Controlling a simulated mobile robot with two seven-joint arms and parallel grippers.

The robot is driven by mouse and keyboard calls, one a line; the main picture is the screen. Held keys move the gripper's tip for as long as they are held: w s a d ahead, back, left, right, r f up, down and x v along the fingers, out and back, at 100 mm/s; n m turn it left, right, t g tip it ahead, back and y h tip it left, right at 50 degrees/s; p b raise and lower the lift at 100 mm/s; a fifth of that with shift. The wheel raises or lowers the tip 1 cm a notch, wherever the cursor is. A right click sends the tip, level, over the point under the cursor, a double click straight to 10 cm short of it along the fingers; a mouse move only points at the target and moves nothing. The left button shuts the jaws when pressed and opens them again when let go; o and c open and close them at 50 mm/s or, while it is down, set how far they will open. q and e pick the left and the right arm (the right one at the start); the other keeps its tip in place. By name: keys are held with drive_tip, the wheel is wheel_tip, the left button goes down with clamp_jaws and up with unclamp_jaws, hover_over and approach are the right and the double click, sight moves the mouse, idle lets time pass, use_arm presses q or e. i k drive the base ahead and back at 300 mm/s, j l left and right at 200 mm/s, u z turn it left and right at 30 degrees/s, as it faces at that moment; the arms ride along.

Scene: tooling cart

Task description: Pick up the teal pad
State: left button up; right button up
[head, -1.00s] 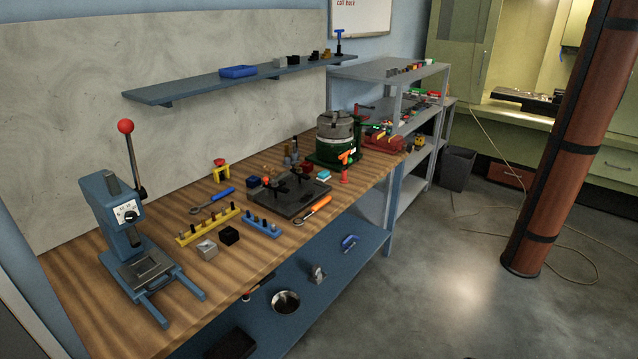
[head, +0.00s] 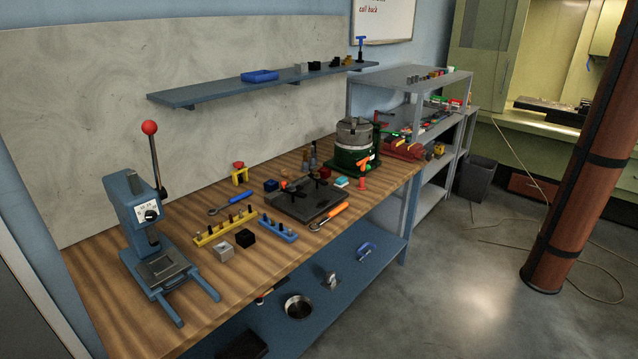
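A small pad with a teal side and a pale top (head: 342,182) lies on the wooden workbench (head: 205,295), taken here as the teal pad. It sits just right of the dark fixture plate (head: 305,203) and in front of the green machine with the round grey chuck (head: 354,148). A small red piece (head: 362,184) stands close to its right. Neither of my grippers is in view.
A blue press (head: 150,240) with a red-knobbed lever stands at the bench's left end. An orange-handled wrench (head: 328,217), blue peg rack (head: 277,229) and yellow peg rack (head: 225,227) lie nearer. A brick-red column (head: 580,165) stands right; open floor lies before it.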

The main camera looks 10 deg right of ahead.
sight(340, 182)
drive_tip(key=i+l+u, duration=0.1)
drive_tip(key=u, duration=0.3)
drive_tip(key=l+u, duration=0.25)
drive_tip(key=u, duration=0.15)
drive_tip(key=i+l+u, duration=0.1)
drive_tip(key=l+u, duration=0.15)
drive_tip(key=u, duration=0.15)
drive_tip(key=l+u, duration=0.25)
drive_tip(key=l, duration=0.3)
drive_tip(key=l+u, duration=0.25)
drive_tip(key=l, duration=0.85)
drive_tip(key=k+l+u, duration=0.15)
drive_tip(key=l, duration=0.4)
